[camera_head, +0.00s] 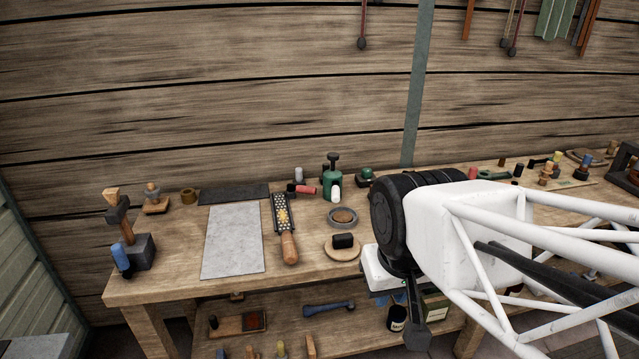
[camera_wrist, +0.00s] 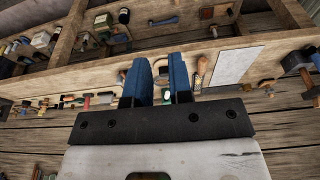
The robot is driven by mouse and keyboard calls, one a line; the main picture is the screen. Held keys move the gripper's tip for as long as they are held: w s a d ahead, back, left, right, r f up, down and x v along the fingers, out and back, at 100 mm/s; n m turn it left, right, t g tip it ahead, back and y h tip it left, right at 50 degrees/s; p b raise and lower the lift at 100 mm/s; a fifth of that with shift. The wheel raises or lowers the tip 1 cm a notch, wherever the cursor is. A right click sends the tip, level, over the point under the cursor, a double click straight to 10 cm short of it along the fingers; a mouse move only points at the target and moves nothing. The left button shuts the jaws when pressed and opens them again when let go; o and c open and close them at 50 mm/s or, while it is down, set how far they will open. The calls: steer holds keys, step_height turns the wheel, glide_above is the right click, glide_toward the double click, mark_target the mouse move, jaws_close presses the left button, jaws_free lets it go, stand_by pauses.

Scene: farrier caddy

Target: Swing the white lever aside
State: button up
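A small white rounded piece (camera_head: 335,195), which looks like the white lever, is at the front of a green device (camera_head: 332,180) with a black top. The device stands near the back of the bench, left of my arm. My gripper (camera_wrist: 160,65) has two blue fingers standing apart with nothing held between them. A small green and white item (camera_wrist: 166,93) shows in the gap, well beyond the fingers; I cannot tell whether it is that device. In the head view my wrist hides most of the gripper, which is to the right of the device.
A rasp with a wooden handle (camera_head: 288,245), a grey sheet (camera_head: 233,242), a round dish (camera_head: 342,217) and a wooden disc with a black piece (camera_head: 342,248) lie around the device. A red item (camera_head: 305,190) is close on its left. Several tools fill the bench's right side.

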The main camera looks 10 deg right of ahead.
steer(key=o, duration=0.4)
steer(key=shift+w+r, duration=0.15)
steer(key=shift+w, duration=0.4)
steer(key=shift+o, duration=1.2)
steer(key=w+d+r+h, duration=0.1)
steer(key=w, duration=1.2)
steer(key=shift+w+d+r+m, duration=0.3)
steer(key=shift+d+r+m, duration=0.1)
steer(key=m+t+h, duration=0.1)
steer(key=h, duration=0.1)
glide_toward(335, 192)
step_height(335, 192, down, 2)
steer(key=shift+w+d+f, duration=0.1)
steer(key=shift+w+d, duration=0.2)
steer(key=shift+d, duration=0.05)
steer(key=shift+f, duration=0.15)
steer(key=shift+x, duration=3.75)
steer(key=shift+w, duration=0.15)
